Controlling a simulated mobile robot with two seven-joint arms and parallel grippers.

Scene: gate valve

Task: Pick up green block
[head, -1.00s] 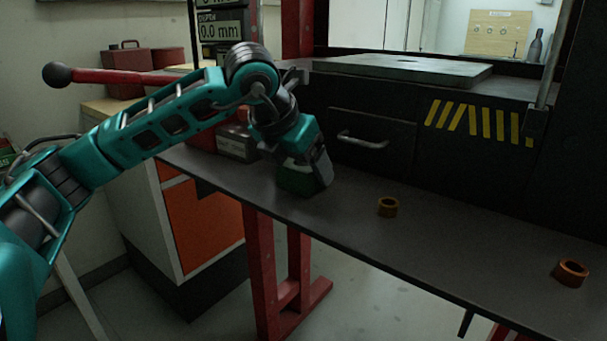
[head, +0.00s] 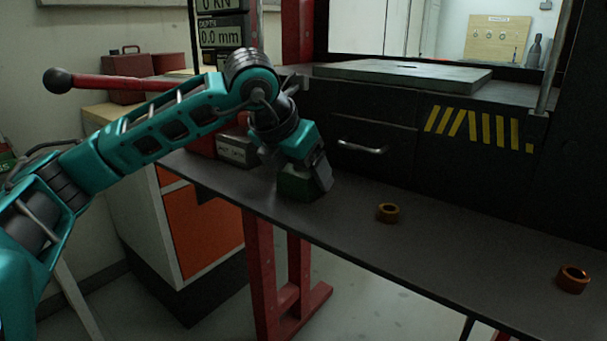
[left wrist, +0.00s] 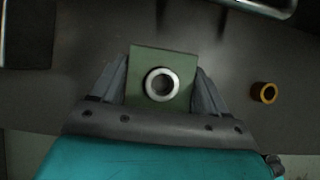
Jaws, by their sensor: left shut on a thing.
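The green block (head: 298,186) is on the dark bench shelf (head: 350,245), below my left gripper (head: 308,175) in the head view. In the left wrist view the green block (left wrist: 162,62) sits between the two fingers of my left gripper (left wrist: 162,88), which is shut on its sides. A pale metal ring (left wrist: 161,84) shows on the block's top face. I cannot tell whether the block's underside touches the shelf. My right gripper is in neither view.
An orange-brown ring (head: 387,212) lies to the right of the block, and another (head: 572,279) lies further right. A drawer handle (head: 361,147) is on the dark front behind. A grey box (head: 237,150) stands to the left. The shelf between the rings is clear.

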